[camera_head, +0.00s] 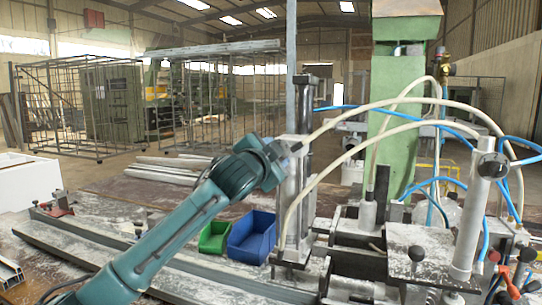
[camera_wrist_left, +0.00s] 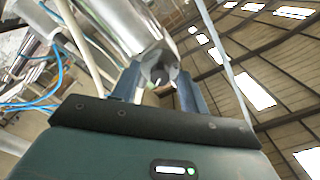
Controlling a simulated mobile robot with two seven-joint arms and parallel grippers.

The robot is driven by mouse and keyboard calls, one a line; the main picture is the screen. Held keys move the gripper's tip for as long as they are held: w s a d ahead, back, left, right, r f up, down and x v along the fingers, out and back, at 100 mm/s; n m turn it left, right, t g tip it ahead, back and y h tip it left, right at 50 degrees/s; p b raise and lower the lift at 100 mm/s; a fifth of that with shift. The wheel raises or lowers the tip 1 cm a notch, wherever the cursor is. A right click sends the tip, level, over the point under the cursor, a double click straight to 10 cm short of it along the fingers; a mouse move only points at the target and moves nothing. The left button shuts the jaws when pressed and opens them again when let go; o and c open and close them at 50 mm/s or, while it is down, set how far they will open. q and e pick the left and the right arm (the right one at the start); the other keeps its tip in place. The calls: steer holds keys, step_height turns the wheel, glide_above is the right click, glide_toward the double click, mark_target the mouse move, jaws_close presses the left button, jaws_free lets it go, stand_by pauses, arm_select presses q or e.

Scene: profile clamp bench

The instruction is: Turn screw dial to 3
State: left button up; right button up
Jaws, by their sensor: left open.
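My left arm, teal, reaches up from the lower left in the head view. Its gripper (camera_head: 292,148) is at the upper part of an upright metal clamp cylinder (camera_head: 294,195). In the left wrist view the two blue-grey fingers of the gripper (camera_wrist_left: 158,90) are open, one on each side of a small dark knob with a white mark (camera_wrist_left: 158,77), which looks like the screw dial. The knob sits at the end of a shiny metal cylinder (camera_wrist_left: 128,25). I cannot tell whether the fingers touch it. No dial numbers are readable, and the head view hides the dial behind the gripper.
A blue bin (camera_head: 252,238) and a green bin (camera_head: 214,237) stand left of the cylinder. Cream hoses (camera_head: 400,104) and blue hoses (camera_head: 520,143) loop to the right. A grey post (camera_head: 468,225) with a black knob stands at right. Long metal profiles (camera_head: 100,245) lie at left.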

arm_select(q)
steer(key=b+v, duration=0.4)
steer(key=v, duration=0.9)
